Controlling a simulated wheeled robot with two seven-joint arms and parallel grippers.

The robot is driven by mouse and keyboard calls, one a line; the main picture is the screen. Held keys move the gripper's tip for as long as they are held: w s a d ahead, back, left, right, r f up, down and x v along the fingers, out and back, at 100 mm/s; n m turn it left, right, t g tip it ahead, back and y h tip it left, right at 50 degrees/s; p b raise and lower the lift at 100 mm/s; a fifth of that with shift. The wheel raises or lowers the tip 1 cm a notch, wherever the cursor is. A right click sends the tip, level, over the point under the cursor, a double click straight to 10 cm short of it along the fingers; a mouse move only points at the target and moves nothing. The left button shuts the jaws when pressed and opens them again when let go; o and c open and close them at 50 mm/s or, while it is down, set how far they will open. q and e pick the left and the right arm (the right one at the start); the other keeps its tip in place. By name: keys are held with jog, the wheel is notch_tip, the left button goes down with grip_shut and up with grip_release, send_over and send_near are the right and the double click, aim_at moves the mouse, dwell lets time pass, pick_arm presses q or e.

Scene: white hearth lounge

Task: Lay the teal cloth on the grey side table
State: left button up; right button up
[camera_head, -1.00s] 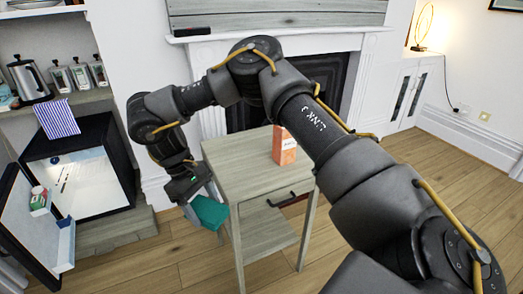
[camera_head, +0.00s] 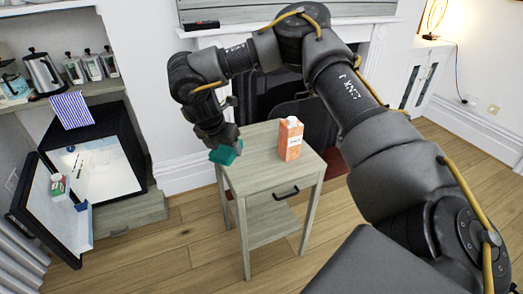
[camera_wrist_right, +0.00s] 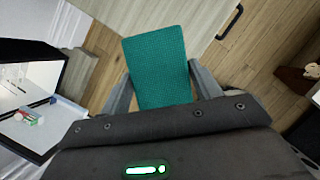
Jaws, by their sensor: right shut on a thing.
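The teal cloth (camera_head: 226,153) is a small folded pad held in my right gripper (camera_head: 222,146), at the left edge of the grey side table. In the right wrist view the cloth (camera_wrist_right: 158,66) lies between the two fingers of the right gripper (camera_wrist_right: 165,85), which are shut on it. The grey side table (camera_head: 262,169) has a flat wooden top, a drawer with a dark handle and a lower shelf. In the head view I cannot tell whether the cloth touches the top. My left gripper is not in view.
An orange carton (camera_head: 290,140) stands upright on the table top, right of the cloth. A white fireplace stands behind the table.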

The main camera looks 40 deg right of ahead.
send_near(258, 162)
jog(key=f+b, duration=0.1)
jog(key=w+d+f+b, duration=0.1)
jog(key=shift+w+d+b, duration=0.15)
jog(key=shift+d+b, duration=0.1)
jog(key=shift+b, duration=0.1)
jog(key=shift+d+f, duration=0.1)
jog(key=shift+d, duration=0.1)
jog(key=shift+d+f, duration=0.2)
jog(key=shift+f, duration=0.15)
notch_tip(258, 162, down, 2)
jog(key=shift+f+b, duration=0.2)
jog(key=shift+b, duration=0.5)
jog(key=shift+f, duration=0.25)
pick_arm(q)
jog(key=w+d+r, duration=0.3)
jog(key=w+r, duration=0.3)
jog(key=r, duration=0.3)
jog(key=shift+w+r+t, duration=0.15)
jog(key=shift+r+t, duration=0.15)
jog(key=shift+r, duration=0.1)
pick_arm(e)
jog(key=shift+r, duration=0.1)
